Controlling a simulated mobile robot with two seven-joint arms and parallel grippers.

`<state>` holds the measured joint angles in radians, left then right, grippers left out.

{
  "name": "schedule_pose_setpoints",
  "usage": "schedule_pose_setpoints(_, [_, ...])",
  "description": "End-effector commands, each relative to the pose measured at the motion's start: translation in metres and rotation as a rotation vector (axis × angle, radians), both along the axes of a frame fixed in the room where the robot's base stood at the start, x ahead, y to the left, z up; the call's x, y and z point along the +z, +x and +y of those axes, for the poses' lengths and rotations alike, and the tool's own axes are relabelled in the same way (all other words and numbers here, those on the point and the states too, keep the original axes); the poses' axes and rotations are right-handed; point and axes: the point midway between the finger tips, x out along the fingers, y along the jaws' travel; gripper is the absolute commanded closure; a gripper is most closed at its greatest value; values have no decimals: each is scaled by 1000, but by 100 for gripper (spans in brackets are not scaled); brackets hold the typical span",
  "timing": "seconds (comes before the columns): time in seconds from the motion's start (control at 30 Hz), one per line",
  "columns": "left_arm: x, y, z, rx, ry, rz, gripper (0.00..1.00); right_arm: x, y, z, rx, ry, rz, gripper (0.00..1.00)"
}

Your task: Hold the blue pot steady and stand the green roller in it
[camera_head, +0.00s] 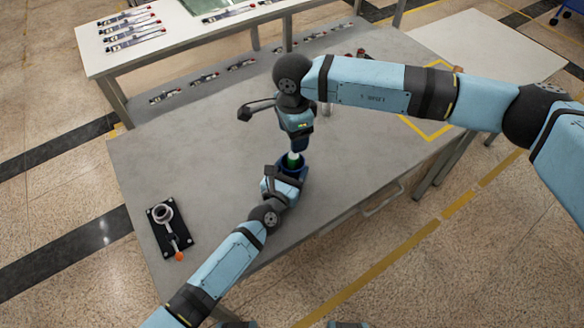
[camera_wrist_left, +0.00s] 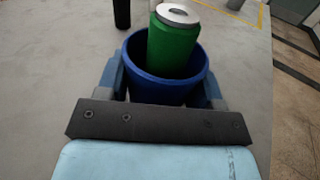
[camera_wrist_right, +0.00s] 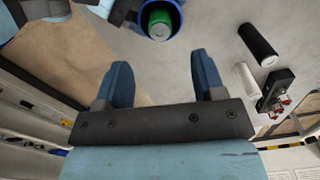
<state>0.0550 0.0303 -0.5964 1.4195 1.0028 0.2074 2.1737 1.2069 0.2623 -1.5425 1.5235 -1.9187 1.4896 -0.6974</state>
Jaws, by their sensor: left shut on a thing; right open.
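The blue pot (camera_wrist_left: 160,92) stands on the grey table, and my left gripper (camera_wrist_left: 163,78) is shut on it, one finger on each side. The green roller (camera_wrist_left: 172,45), with a pale metal end, is inside the pot and sticks up above the rim. It leans slightly in the left wrist view; its lower end is hidden. In the head view the pot (camera_head: 293,163) and roller (camera_head: 293,156) are partly covered by my arms. My right gripper (camera_wrist_right: 160,80) is open and empty, apart from the roller and pot (camera_wrist_right: 178,22), which show beyond its fingers.
A black roller (camera_wrist_right: 258,42), a white roller (camera_wrist_right: 247,78) and a dark fixture with red parts (camera_wrist_right: 277,90) are near the right gripper. A black plate with a ring and orange-tipped lever (camera_head: 170,228) lies at the table's left. The table's left middle is clear.

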Motion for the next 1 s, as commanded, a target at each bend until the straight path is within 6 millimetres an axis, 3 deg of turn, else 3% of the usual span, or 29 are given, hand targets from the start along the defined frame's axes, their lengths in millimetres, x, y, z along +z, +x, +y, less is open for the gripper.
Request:
schedule_pose_setpoints(0.5, [0,0,0,0,0,0,62,98,1,0,-1,2,-3,37])
schedule_pose_setpoints(0.7, [0,0,0,0,0,0,62,114,0,0,-1,0,-1,37])
schedule_pose_setpoints(1.0, [0,0,0,0,0,0,62,115,0,0,0,0,-1,37])
